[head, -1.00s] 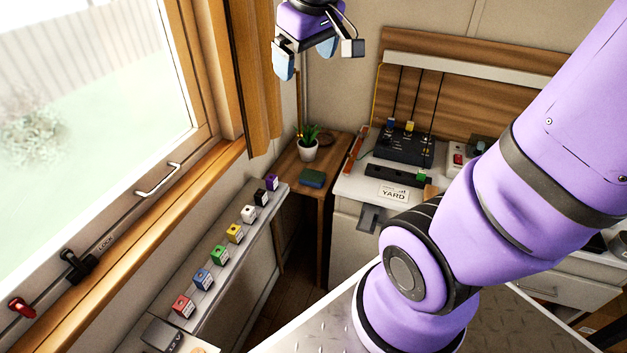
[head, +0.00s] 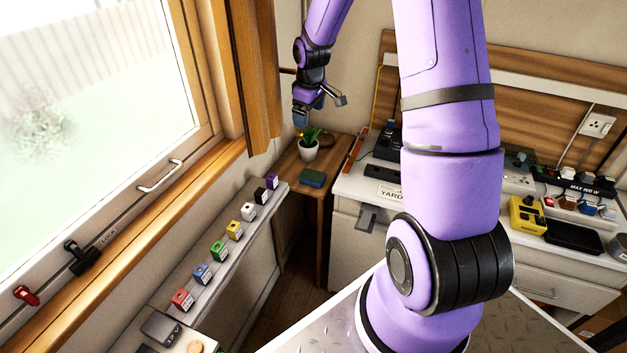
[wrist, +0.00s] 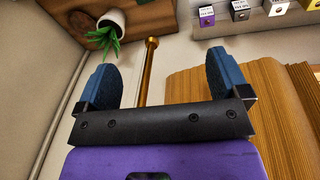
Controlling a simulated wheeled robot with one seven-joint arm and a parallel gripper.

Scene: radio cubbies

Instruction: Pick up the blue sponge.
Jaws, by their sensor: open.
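The blue sponge (head: 312,178) is a small dark blue block with a greenish side, lying flat on the small wooden corner table (head: 318,196). My gripper (head: 308,114) hangs above the back of that table, higher than the sponge and apart from it. In the wrist view my gripper (wrist: 158,76) has its two blue-padded fingers wide apart with nothing held between them.
A potted plant (head: 309,150) stands behind the sponge, just below my gripper. A brass rod (wrist: 148,70) and curtain (wrist: 225,95) are close in the wrist view. Several coloured cubes (head: 234,230) line the window-side ledge. A white desk (head: 350,200) stands right.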

